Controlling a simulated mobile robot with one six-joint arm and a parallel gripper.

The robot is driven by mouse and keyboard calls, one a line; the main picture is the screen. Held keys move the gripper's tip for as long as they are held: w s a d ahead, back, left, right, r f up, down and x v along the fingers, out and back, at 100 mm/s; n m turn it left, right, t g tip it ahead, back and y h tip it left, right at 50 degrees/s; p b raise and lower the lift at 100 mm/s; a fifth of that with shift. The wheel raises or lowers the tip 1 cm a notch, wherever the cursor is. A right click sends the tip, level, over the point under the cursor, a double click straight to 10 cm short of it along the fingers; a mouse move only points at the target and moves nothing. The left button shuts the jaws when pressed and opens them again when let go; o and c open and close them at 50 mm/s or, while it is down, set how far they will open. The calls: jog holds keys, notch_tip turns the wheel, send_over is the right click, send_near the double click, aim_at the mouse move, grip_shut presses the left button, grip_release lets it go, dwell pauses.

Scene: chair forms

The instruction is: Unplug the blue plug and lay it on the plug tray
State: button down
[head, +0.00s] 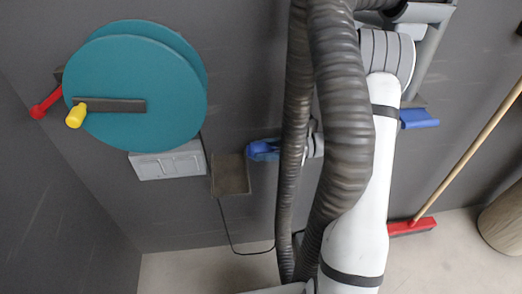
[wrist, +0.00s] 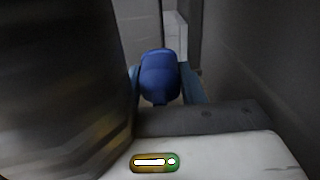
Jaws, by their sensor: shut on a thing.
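The blue plug (wrist: 160,75) sits between the two blue-grey fingers of my gripper (wrist: 161,88) in the wrist view. My gripper is shut on it. In the head view my gripper (head: 263,150) is beside the wall with the blue plug (head: 260,147) at its tip, partly merged with the blue fingers. The plug tray (head: 231,176) is a small brown-grey shelf just left of the gripper. Its visible surface is empty. The plug is apart from the pale grey wall box (head: 168,163), farther left. The plug's prongs are hidden.
A large teal reel (head: 140,85) with a yellow knob (head: 76,116) and a red handle (head: 46,103) is above the wall box. A dark cord (head: 228,230) hangs below the tray. A blue ledge (head: 418,119) and a red broom (head: 411,227) are right of my arm.

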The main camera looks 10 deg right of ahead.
jog(key=b, duration=0.2)
send_over(231, 174)
jog(key=d, duration=0.3)
jog(key=shift+a+f, duration=0.25)
jog(key=shift+f, duration=0.7)
jog(key=shift+a+f+b, duration=0.5)
jog(key=shift+a+b, duration=0.1)
jog(key=shift+a+f+b, duration=0.3)
jog(key=shift+a+f, duration=0.1)
jog(key=shift+f, duration=0.3)
jog(key=shift+a+f+b, duration=0.3)
jog(key=shift+a+f, duration=0.05)
jog(key=shift+f, duration=0.3)
jog(key=c, duration=0.9)
grip_release()
jog(key=shift+o, duration=0.2)
jog(key=d+p, duration=0.1)
jog(key=d, duration=0.7)
jog(key=shift+s, duration=0.2)
